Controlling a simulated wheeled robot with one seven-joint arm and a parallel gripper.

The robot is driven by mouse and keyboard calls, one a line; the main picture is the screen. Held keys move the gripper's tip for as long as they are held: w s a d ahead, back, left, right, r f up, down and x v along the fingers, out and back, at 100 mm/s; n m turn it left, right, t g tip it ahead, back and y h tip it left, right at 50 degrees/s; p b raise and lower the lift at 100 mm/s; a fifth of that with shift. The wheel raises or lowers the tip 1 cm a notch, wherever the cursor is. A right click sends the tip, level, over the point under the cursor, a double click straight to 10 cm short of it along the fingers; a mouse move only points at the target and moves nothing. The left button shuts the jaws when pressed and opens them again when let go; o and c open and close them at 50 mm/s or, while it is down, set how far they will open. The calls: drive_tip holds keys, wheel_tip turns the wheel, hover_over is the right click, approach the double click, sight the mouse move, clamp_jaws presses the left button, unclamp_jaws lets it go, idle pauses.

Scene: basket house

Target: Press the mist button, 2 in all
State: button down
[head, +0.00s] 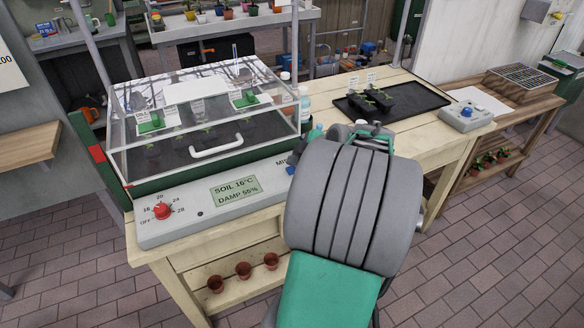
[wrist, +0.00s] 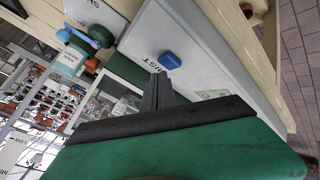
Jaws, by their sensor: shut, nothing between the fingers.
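The mist button (wrist: 170,61) is a blue cap on the pale grey control panel (wrist: 215,62), beside its MIST label, in the wrist view. My gripper (wrist: 159,78) is shut and empty, its fingertips close to the button in the picture; I cannot tell if they touch it. In the head view the panel (head: 162,232) runs along the front of a clear-lidded propagator (head: 190,95). My arm covers the end of the MIST label there, and only a small blue patch shows beside it. My fingers are hidden in that view.
The panel also has a red dial (head: 162,211) and a display (head: 235,190) reading SOIL 16°C, DAMP 55%. A bottle (head: 304,104) stands behind my arm. A black tray (head: 425,100) and a blue-knobbed grey box (head: 467,115) lie right on the bench.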

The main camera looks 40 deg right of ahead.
drive_tip(key=shift+r, duration=0.2)
drive_tip(key=shift+r+p, duration=1.1)
drive_tip(key=shift+r, duration=1.3)
idle(0.7)
drive_tip(key=shift+r+p, duration=0.3)
wheel_tip(320, 180, up, 3)
drive_tip(key=p, duration=0.9)
drive_tip(key=shift+r, duration=0.1)
